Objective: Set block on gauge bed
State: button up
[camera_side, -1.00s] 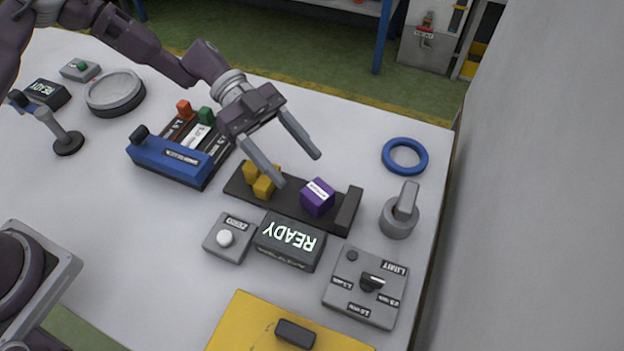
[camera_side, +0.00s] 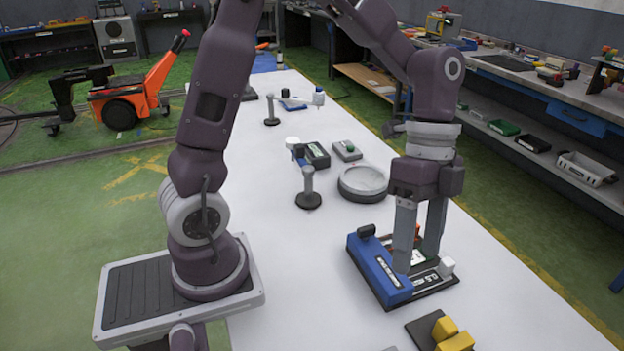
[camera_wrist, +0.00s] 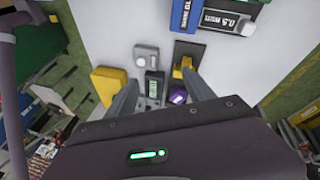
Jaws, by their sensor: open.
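The purple block (camera_wrist: 178,96) shows in the wrist view between my open fingers, nearer the right one. It is outside the side view. The dark gauge bed (camera_wrist: 186,46) with its yellow pegs lies beyond it, partly hidden by the right finger. My gripper (camera_side: 417,262) is open and empty, pointing down, and overlaps the blue rack in the side view. It also shows in the wrist view (camera_wrist: 160,77). Contact between block and bed is hidden now.
A READY display (camera_wrist: 154,89), a grey button box (camera_wrist: 147,56) and a yellow panel (camera_wrist: 107,84) lie left of the block in the wrist view. The blue rack (camera_side: 376,276) stands beyond the bed. A round grey dish (camera_side: 363,182) is farther back. White tabletop is clear left of the rack.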

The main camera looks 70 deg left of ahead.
jog(key=s+a+r+n+t+y, duration=0.2)
jog(key=s+a+r+n+t, duration=0.1)
jog(key=s+n, duration=0.4)
jog(key=s+a+r+n+t+y, duration=0.1)
jog(key=s+a+r+n+t, duration=0.3)
jog(key=s+a+r+n, duration=0.1)
jog(key=shift+s+a+r+n+y, duration=0.15)
jog(key=shift+s+a+n+y, duration=0.25)
jog(key=shift+s+a+n, duration=0.6)
